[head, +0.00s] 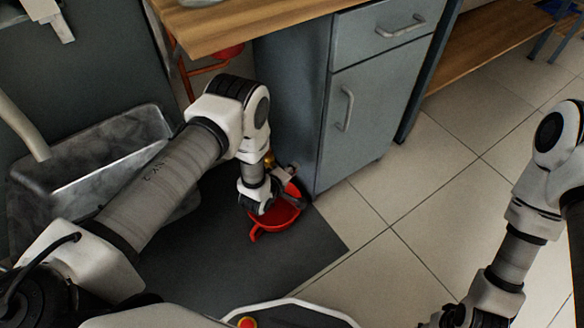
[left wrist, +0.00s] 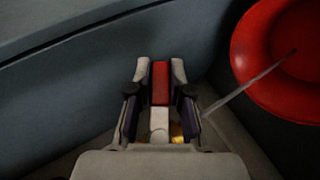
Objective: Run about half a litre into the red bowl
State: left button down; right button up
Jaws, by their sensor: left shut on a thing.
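The red bowl (head: 276,220) stands low on the dark mat beside the grey cabinet, partly hidden by my left wrist. It also shows at the upper right of the left wrist view (left wrist: 290,75). My left gripper (left wrist: 160,72) is shut on a red lever handle (left wrist: 160,88), with a bit of brass (left wrist: 177,133) below it. A thin pale stream (left wrist: 245,86) runs slantwise from beside the gripper to the inside of the bowl. The bowl's level is not clear.
The grey cabinet (head: 375,115) with a door and drawer stands right behind the bowl, under a wooden worktop (head: 250,22). A metal sink (head: 90,150) is at the left. The dark mat (head: 300,250) and tiled floor (head: 400,240) are clear in front.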

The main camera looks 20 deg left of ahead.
dwell(0.3)
pick_arm(q)
jog(key=c, duration=1.1)
grip_release()
jog(key=shift+o, duration=0.2)
jog(key=s+a+r, duration=0.2)
jog(key=s+a, duration=0.1)
jog(key=s, duration=1.3)
jog(key=shift+a+r, duration=0.2)
dwell(4.2)
